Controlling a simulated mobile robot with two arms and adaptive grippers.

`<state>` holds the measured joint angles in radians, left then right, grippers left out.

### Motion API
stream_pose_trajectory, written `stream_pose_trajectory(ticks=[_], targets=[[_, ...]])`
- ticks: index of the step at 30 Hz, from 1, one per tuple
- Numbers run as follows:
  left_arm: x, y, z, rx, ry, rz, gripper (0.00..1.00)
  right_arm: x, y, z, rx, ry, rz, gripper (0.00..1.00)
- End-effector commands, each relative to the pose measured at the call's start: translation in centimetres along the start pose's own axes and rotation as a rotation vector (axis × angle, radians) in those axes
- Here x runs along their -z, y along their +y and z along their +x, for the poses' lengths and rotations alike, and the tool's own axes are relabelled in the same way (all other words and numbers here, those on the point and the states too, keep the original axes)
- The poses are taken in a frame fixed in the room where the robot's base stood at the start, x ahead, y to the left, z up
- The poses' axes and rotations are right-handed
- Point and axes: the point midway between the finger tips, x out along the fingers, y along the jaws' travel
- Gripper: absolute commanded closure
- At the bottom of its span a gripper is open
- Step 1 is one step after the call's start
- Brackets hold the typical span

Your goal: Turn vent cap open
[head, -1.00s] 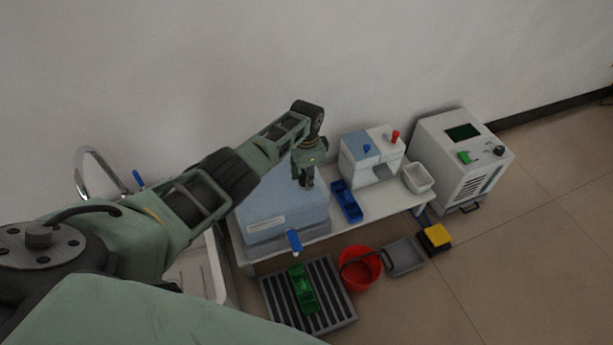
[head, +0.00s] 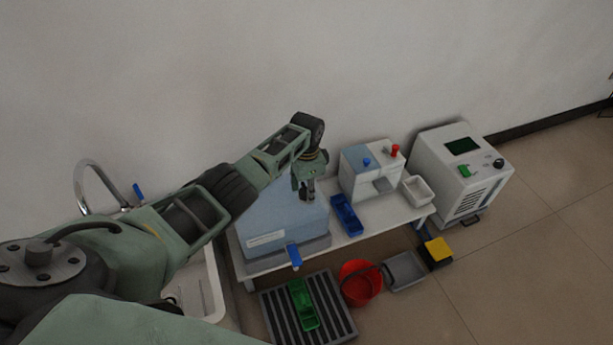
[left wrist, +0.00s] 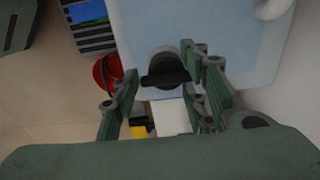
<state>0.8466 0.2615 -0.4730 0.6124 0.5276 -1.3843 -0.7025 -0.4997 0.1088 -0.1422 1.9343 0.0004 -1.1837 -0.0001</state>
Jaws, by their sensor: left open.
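A dark round cap with a raised bar across it, which looks like the vent cap (left wrist: 165,72), sits on the pale blue top of a box (left wrist: 215,25) in the left wrist view. In the head view this blue-topped box (head: 275,215) stands on the low bench, and my gripper hides the cap. My left gripper (head: 308,196) points down over the box top, toward its right side. In the left wrist view my left gripper (left wrist: 160,85) is open, with the cap showing between its fingers; contact cannot be told. My right gripper is out of view.
A blue lever (head: 294,256) sticks out at the box's front. A blue tray (head: 346,216) and a white-and-blue device (head: 372,170) stand right of it on the bench (head: 375,228). A red bucket (head: 360,285) and a striped mat (head: 335,318) lie on the floor.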

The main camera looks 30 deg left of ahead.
Motion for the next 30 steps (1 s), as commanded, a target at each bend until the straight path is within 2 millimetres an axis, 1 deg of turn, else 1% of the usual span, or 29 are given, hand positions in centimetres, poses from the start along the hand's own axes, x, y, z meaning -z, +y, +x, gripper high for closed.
stream_pose_trajectory(ticks=[4,8,12,15,18,23,30], targets=[[0.0,-0.1,-1.8,0.004,0.002,0.0,0.59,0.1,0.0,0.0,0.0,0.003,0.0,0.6],[0.0,-0.1,-4.3,0.004,0.003,0.001,0.59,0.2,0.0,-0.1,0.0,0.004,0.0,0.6],[0.0,-0.1,-7.3,0.004,0.002,0.001,0.59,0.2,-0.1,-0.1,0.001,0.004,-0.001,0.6],[0.0,-0.1,-9.0,0.004,0.001,0.0,0.59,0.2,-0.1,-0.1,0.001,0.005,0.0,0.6],[0.0,-0.1,-10.3,0.002,0.0,0.0,0.59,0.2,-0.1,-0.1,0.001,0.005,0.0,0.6],[0.0,0.0,-11.2,0.001,0.0,0.0,0.59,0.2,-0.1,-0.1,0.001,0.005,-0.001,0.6],[0.0,0.0,-11.3,0.0,0.0,0.0,0.59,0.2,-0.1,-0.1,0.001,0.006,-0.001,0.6]])
